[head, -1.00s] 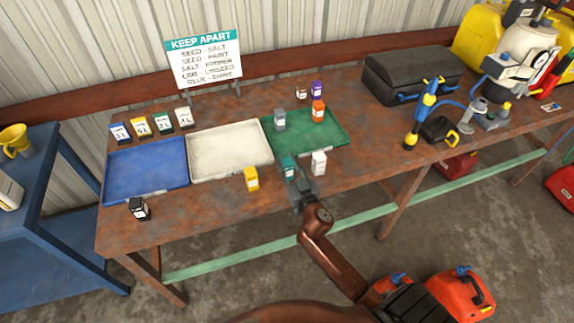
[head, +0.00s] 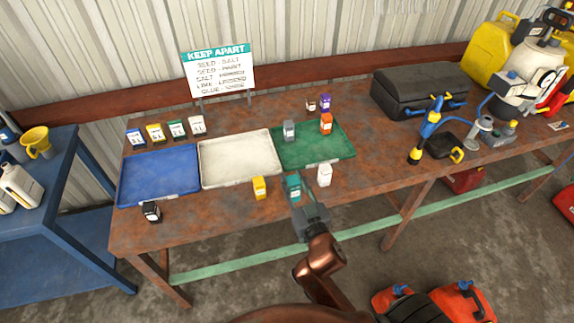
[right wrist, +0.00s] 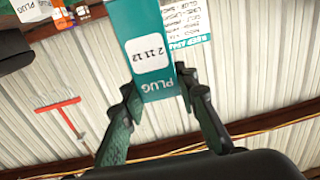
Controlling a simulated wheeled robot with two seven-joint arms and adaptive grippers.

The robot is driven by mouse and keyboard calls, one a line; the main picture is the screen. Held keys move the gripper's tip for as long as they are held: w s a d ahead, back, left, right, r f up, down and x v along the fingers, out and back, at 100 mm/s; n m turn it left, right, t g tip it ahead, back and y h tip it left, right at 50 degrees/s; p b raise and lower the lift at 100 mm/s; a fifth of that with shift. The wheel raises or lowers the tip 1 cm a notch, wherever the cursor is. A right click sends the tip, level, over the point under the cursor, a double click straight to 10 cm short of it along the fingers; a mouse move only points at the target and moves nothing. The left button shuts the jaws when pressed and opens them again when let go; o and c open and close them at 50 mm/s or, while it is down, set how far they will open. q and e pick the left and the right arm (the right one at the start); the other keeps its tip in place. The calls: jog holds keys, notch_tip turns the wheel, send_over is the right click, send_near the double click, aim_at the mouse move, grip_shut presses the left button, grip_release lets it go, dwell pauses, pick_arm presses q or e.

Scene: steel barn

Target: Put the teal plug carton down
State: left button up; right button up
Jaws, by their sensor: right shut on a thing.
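The teal plug carton (head: 293,187) is in my right gripper (head: 300,203), by the near edge of the green tray (head: 342,153). In the right wrist view, the carton (right wrist: 130,25) shows its white label and the word PLUG between the fingers of my right gripper (right wrist: 160,95). The fingers are shut on its sides. I cannot tell whether its base touches the bench. My left gripper is not in view.
A yellow carton (head: 259,187) stands left of the held carton and a white carton (head: 324,175) right of it. Grey (head: 289,130) and orange (head: 326,124) cartons are at the green tray. The white tray (head: 240,159) and blue tray (head: 158,178) look empty. A sign (head: 218,72) stands behind.

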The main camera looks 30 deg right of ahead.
jog(key=s+a+f+n+y, duration=0.2)
jog(key=s+a+f+y, duration=0.15)
jog(key=a, duration=0.55)
jog(key=w+d+r+h, duration=0.1)
jog(key=d, duration=0.2)
jog(key=w+d+r+m+h, duration=0.1)
jog(key=d, duration=0.2)
jog(key=w+d+r+m+h, duration=0.1)
jog(key=d+r, duration=0.1)
jog(key=shift+d+h, duration=0.25)
jog(key=shift+d, duration=0.15)
jog(key=w+d+f+b, duration=0.1)
jog(key=w+d+f, duration=0.1)
jog(key=w+f, duration=0.2)
jog(key=w+d+f+b, duration=0.1)
jog(key=w+d+f, duration=0.2)
jog(key=w+f, duration=0.1)
jog(key=w+d+f+b, duration=0.1)
jog(key=w+d+f, duration=0.1)
jog(key=w+f, duration=0.1)
jog(key=shift+w+d+f+b, duration=0.15)
jog(key=shift+w+f+b, duration=0.05)
jog(key=shift+f, duration=0.25)
jog(key=shift+w+d+f+b, duration=0.1)
jog(key=shift+w+f+b, duration=0.1)
jog(key=shift+f, duration=0.25)
